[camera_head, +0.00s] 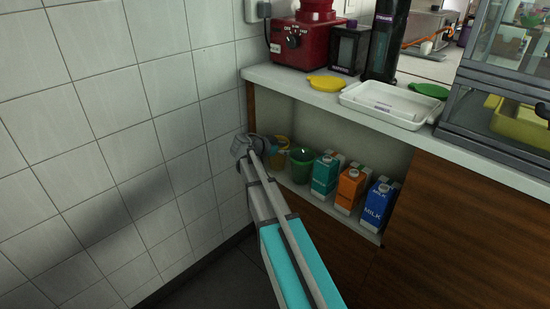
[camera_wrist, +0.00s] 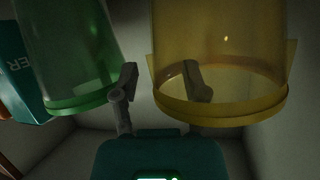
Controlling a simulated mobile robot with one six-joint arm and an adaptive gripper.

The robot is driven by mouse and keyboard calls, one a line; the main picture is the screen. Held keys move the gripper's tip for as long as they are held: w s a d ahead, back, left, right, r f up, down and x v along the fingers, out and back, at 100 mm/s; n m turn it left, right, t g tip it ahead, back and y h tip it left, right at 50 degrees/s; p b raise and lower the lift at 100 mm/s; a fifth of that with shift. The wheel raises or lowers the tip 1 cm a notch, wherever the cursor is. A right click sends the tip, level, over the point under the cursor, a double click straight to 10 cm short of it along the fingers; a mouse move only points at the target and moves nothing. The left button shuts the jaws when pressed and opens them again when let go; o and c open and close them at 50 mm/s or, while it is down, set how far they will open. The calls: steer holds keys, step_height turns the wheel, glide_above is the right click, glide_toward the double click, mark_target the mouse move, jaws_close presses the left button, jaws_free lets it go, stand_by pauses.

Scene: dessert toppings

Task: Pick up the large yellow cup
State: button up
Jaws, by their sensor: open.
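The large yellow cup (camera_head: 282,158) is see-through and stands on the low shelf against the left end, partly hidden behind my arm in the head view. In the wrist view, the yellow cup (camera_wrist: 222,108) fills the upper right, close up. My gripper (camera_wrist: 160,74) is open. Its left finger is in the gap between the yellow cup and a green cup (camera_wrist: 72,60). Its right finger overlaps the yellow cup's see-through wall; I cannot tell if it is inside or outside. In the head view, my gripper (camera_head: 244,147) is at the shelf's left end, its jaws unclear.
The green cup (camera_head: 301,163) stands right beside the yellow one. Teal (camera_head: 325,175), orange (camera_head: 351,189) and blue (camera_head: 378,204) cartons line the shelf further right. The tiled wall (camera_head: 130,150) is close on the left. The counter (camera_head: 300,90) overhangs the shelf.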

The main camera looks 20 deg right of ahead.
jaws_close()
steer(key=shift+r, duration=0.15)
step_height(320, 180, up, 10)
steer(key=p, duration=1)
stand_by(0.8)
